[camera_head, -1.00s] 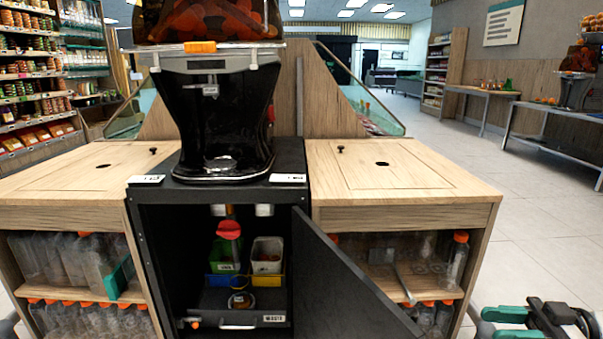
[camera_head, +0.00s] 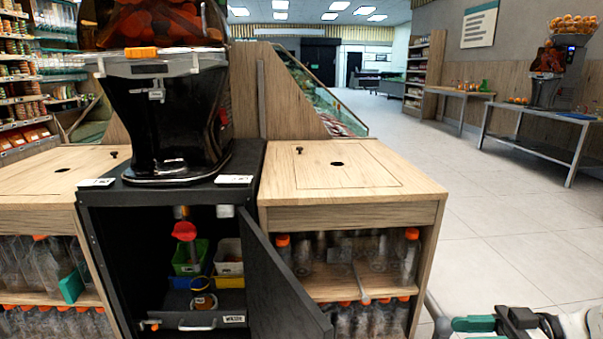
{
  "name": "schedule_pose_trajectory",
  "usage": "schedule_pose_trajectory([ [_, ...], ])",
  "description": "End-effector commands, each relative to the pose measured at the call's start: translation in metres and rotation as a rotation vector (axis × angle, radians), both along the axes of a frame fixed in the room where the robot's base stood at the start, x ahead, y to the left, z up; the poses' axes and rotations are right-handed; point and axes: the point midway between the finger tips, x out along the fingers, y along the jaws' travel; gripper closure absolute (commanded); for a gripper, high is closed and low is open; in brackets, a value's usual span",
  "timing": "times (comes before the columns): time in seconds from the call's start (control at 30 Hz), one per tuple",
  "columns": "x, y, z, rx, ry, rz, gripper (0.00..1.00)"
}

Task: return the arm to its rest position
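My gripper (camera_head: 466,331) is low in the right corner of the view, with teal fingers pointing left, a black body and a white link behind. A gap shows between the two fingers, and nothing is seen in it; the lower finger is mostly cut off by the bottom edge. The gripper is to the right of the wooden counter and apart from it in the picture. The juicer (camera_head: 165,120) stands on a black cabinet (camera_head: 95,240). The cabinet's black door (camera_head: 275,285) hangs open toward the right.
Inside the cabinet are a green bin (camera_head: 188,262), a white bin (camera_head: 229,262) and a red-topped item (camera_head: 184,231). Shelves under the wooden counter (camera_head: 420,190) hold bottles with orange caps. Open floor (camera_head: 520,240) lies to the right, before a side table (camera_head: 530,122).

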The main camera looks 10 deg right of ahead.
Motion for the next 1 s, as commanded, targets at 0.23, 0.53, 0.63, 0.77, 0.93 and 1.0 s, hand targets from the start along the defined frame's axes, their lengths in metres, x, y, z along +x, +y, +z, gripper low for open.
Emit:
schedule_pose_trajectory([
  [0.23,0.0,0.034,-0.044,-0.048,0.173,-0.028,0.62],
  [0.53,-0.027,0.102,-0.139,-0.201,0.559,-0.135,0.62],
  [0.63,-0.057,0.128,-0.182,-0.304,0.743,-0.218,0.62],
  [0.77,-0.106,0.146,-0.224,-0.463,0.951,-0.366,0.62],
  [0.93,-0.171,0.143,-0.247,-0.664,1.116,-0.588,0.62],
  [1.0,-0.192,0.137,-0.249,-0.729,1.15,-0.673,0.62],
])
